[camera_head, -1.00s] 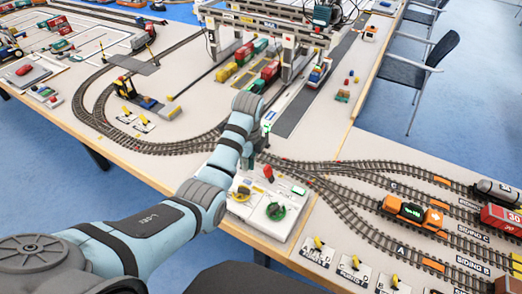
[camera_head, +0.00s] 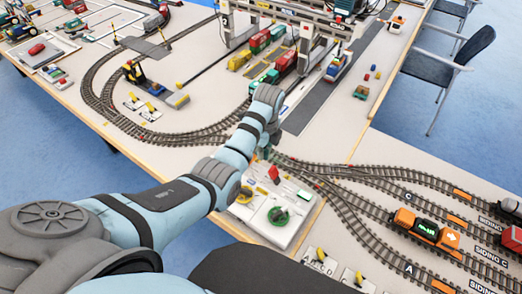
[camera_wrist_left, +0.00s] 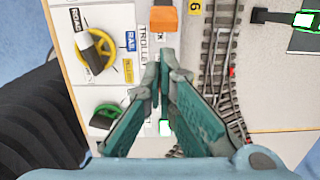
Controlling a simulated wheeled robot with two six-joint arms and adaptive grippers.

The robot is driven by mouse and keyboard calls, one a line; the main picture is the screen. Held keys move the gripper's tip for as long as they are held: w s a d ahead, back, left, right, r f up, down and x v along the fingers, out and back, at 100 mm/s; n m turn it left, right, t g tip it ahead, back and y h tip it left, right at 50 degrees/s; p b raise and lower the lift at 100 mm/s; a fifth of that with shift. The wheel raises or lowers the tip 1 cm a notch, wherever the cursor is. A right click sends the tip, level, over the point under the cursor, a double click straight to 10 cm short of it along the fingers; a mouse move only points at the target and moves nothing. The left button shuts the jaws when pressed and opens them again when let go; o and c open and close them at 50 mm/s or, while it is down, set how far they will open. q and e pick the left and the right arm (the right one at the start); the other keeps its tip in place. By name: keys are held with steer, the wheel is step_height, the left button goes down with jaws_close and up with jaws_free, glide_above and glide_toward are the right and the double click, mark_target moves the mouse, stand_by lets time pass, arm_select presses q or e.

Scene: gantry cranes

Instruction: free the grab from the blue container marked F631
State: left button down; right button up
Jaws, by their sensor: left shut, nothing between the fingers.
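I cannot make out the grab or a container marked F631. My left gripper (camera_head: 264,153) is over the far edge of a white control panel (camera_head: 252,217), partly hidden by its wrist. In the left wrist view its teal fingers (camera_wrist_left: 163,72) are shut and empty above the panel. The right gripper is not in view.
Tracks (camera_head: 340,180) fan out right of the panel, with an orange locomotive (camera_head: 425,228). A yellow crane vehicle (camera_head: 134,73) stands at left. Chairs (camera_head: 445,65) stand beyond the table.

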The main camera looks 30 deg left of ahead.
arm_select(q)
steer(key=f, duration=0.1)
steer(key=f+b, duration=0.1)
steer(key=f, duration=0.3)
steer(key=shift+a, duration=0.25)
steer(key=shift+s+f, duration=0.1)
steer(key=shift+f, duration=0.05)
steer(key=shift+s+f, duration=0.1)
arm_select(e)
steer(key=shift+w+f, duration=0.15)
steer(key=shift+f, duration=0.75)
arm_select(q)
steer(key=shift+w, duration=0.2)
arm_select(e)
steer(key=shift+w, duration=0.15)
arm_select(q)
steer(key=shift+a, duration=0.1)
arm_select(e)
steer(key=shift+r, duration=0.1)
